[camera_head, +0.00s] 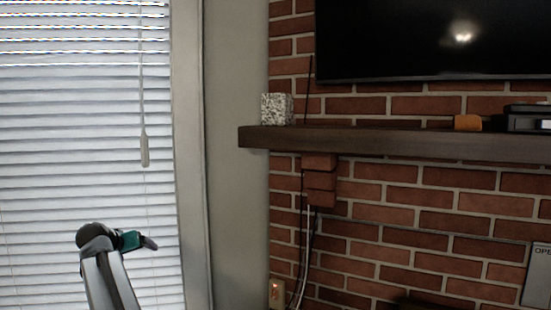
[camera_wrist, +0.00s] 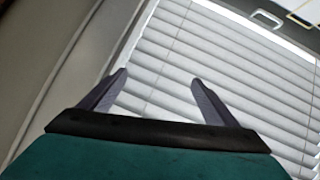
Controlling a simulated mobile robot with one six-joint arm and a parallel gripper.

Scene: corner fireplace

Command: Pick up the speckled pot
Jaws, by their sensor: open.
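The speckled pot (camera_head: 277,109) is a small black-and-white block-shaped pot. It stands upright near the left end of the dark wooden mantel (camera_head: 390,143) in the head view. My gripper (camera_head: 150,243) is at the lower left of the head view, in front of the window blinds, lower than the mantel and well apart from the pot. In the wrist view the two fingers of my gripper (camera_wrist: 158,82) are spread, with only blinds between them. The pot does not show in the wrist view.
White blinds (camera_head: 75,170) with a hanging cord fill the left side. A black screen (camera_head: 430,40) hangs above the mantel. An orange-brown item (camera_head: 467,123) and a dark box (camera_head: 528,118) sit at its right. Cables run down the brick wall beneath the mantel.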

